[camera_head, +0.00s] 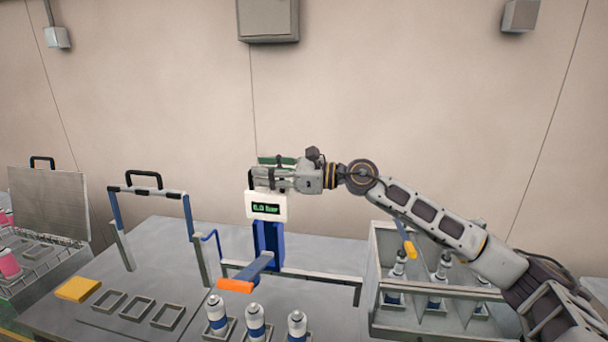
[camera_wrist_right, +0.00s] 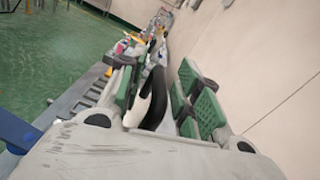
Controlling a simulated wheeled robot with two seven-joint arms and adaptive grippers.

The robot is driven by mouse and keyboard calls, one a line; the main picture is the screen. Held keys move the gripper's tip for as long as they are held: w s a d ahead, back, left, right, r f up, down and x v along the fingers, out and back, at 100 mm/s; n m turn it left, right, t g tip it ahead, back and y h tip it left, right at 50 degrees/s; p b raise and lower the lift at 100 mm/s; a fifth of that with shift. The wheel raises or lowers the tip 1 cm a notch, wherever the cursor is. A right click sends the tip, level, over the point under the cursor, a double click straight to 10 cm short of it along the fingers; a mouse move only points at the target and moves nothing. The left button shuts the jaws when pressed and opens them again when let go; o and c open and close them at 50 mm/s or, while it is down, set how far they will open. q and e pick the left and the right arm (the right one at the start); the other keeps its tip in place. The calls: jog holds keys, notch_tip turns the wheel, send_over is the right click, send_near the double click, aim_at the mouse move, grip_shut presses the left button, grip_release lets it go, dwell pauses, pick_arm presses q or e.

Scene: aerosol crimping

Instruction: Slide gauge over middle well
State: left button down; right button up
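The gauge (camera_head: 265,209) has a white head with a green "0.0 bar" display and a blue body on a rail. A blue arm with an orange end (camera_head: 235,286) reaches forward from it. My right gripper (camera_head: 262,178) is at the top of the gauge head. In the right wrist view, its green finger pads (camera_wrist_right: 160,95) stand apart on either side of a black-and-white part (camera_wrist_right: 152,98), with a gap beside the right pad. The middle well's can (camera_head: 256,322) stands upright between a left can (camera_head: 217,314) and a right can (camera_head: 297,325). My left gripper is not in view.
Several empty square holders (camera_head: 137,309) and a yellow block (camera_head: 77,290) lie on the table's left. A blue frame with a black handle (camera_head: 143,180) stands behind them. A grey divided crate (camera_head: 408,326) with several cans is at right, beneath my right arm.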

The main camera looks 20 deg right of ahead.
jog(key=v, duration=1)
jog(key=shift+s+d, duration=0.25)
jog(key=shift+d, duration=0.1)
dwell(0.9)
jog(key=shift+s+d, duration=0.1)
jog(key=shift+s, duration=0.05)
dwell(0.6)
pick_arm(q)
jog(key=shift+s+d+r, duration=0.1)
pick_arm(e)
jog(key=shift+r, duration=0.1)
